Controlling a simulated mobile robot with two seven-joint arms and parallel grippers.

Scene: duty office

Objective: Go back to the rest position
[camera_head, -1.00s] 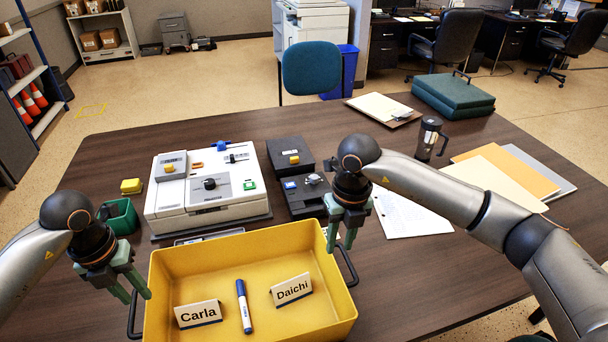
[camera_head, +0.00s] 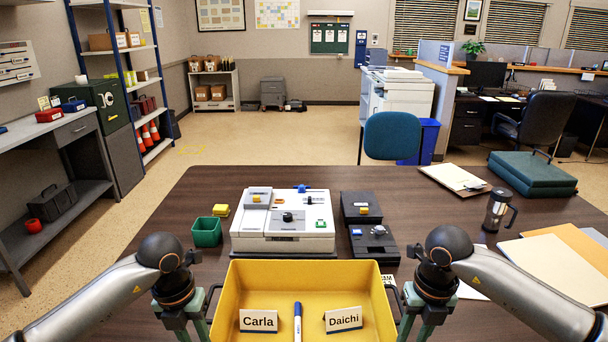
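A yellow tray (camera_head: 306,268) sits at the table's front edge, in the middle of the head view. In it stand a "Carla" name card (camera_head: 258,321) and a "Daichi" name card (camera_head: 344,319), with a blue-and-white marker (camera_head: 297,322) between them. My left gripper (camera_head: 184,328) points down just left of the tray, fingers apart and nothing seen between them. My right gripper (camera_head: 420,326) points down just right of the tray, also with fingers apart and empty. The lowest finger ends are near or past the bottom of the picture.
Behind the tray stand a white device (camera_head: 283,243), a green bin (camera_head: 206,232), a yellow block (camera_head: 221,210) and dark boxes (camera_head: 374,243). The table's far left is bare.

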